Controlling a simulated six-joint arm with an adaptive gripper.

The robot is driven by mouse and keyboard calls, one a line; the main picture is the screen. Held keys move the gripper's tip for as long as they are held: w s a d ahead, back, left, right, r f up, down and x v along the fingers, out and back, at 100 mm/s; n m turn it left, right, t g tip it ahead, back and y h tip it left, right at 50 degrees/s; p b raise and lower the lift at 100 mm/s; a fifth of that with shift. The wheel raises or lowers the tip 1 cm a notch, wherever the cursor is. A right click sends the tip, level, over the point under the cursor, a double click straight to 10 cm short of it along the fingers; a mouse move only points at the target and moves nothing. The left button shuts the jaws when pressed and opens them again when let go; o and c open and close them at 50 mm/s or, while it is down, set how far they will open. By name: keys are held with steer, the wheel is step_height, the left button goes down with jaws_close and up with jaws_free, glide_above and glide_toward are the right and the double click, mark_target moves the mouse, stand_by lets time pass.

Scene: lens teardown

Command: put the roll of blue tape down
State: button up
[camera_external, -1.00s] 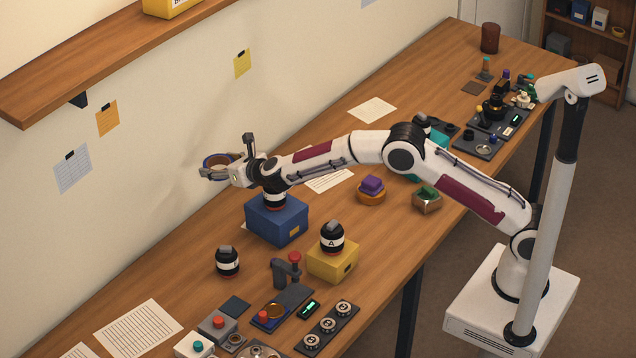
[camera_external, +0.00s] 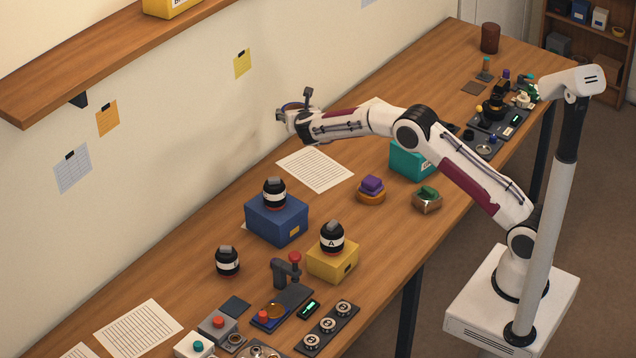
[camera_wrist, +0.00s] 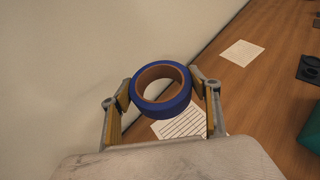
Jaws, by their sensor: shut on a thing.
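The roll of blue tape (camera_wrist: 160,107) has a brown inner core and is gripped between the two fingers of my gripper (camera_wrist: 161,90) in the wrist view. A sheet of lined paper (camera_wrist: 180,123) on the table shows below and behind it. In the external view, my gripper (camera_external: 294,112) is raised above the back of the table, near the wall. A blue edge of the tape roll (camera_external: 290,106) shows there, mostly hidden by the gripper.
The lined paper (camera_external: 315,169) lies on the table (camera_external: 215,222). A blue box (camera_external: 268,226) and yellow box (camera_external: 328,264) carry black jars. A teal box (camera_external: 404,162) stands partly behind my arm. A purple item (camera_external: 372,184) sits nearer the front. Bare wood lies left of the blue box.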

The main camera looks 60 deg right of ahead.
steer(key=s+d+f+m+g+h, duration=0.15)
steer(key=s+d, duration=0.35)
steer(key=d, duration=0.6)
steer(key=s+d+m+g+h, duration=0.25)
steer(key=s+d, duration=0.25)
steer(key=d, duration=0.5)
steer(key=m, duration=0.1)
glide_above(360, 142)
steer(key=shift+g+y, duration=0.4)
step_height(360, 142, down, 5)
steer(key=shift+f, duration=0.2)
steer(key=shift+f, duration=3.15)
steer(key=shift+s, duration=0.1)
steer(key=shift+f, duration=1.85)
steer(key=shift+f, duration=0.2)
steer(key=o, duration=1.1)
